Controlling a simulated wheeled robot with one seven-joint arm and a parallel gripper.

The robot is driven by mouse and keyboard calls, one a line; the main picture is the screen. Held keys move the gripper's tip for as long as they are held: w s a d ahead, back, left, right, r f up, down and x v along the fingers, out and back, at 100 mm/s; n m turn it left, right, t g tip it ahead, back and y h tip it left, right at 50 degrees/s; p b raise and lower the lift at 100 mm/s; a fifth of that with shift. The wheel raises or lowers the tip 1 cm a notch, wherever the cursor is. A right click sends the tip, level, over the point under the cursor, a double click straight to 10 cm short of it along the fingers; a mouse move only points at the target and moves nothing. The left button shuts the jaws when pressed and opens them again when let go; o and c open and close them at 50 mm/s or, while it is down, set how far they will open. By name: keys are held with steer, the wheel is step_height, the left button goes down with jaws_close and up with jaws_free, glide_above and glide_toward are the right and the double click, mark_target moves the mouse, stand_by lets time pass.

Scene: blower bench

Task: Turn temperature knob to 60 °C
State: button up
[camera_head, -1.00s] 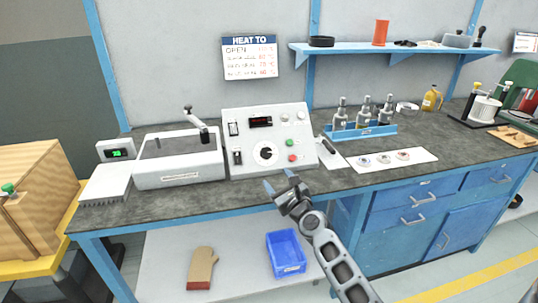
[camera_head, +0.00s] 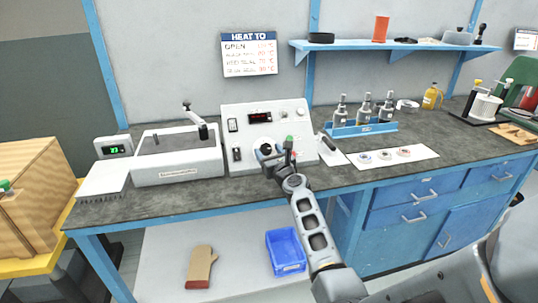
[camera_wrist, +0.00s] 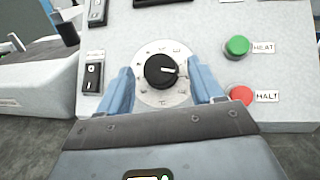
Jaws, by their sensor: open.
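The temperature knob (camera_wrist: 161,71) is a black round dial with a white pointer line, on a pale scale disc on the white control panel (camera_head: 245,110). In the wrist view the pointer aims right; the scale numbers are too small to read. My gripper (camera_wrist: 164,92) is open, with one blue finger on each side of the dial, and I cannot tell if they touch it. In the head view my gripper (camera_head: 274,154) is in front of the panel and partly hides the knob (camera_head: 266,148). A red display (camera_head: 260,117) sits above the knob, unreadable.
A green HEAT button (camera_wrist: 237,46) and a red HALT button (camera_wrist: 241,95) are right of the knob. A rocker switch (camera_wrist: 92,77) is at left. A white bath unit (camera_head: 177,158) stands left of the panel, bottles (camera_head: 364,109) in a blue rack at right.

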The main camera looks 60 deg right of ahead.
steer(key=c, duration=1)
steer(key=shift+c, duration=0.3)
steer(key=shift+d+n, duration=0.1)
steer(key=shift+n, duration=0.3)
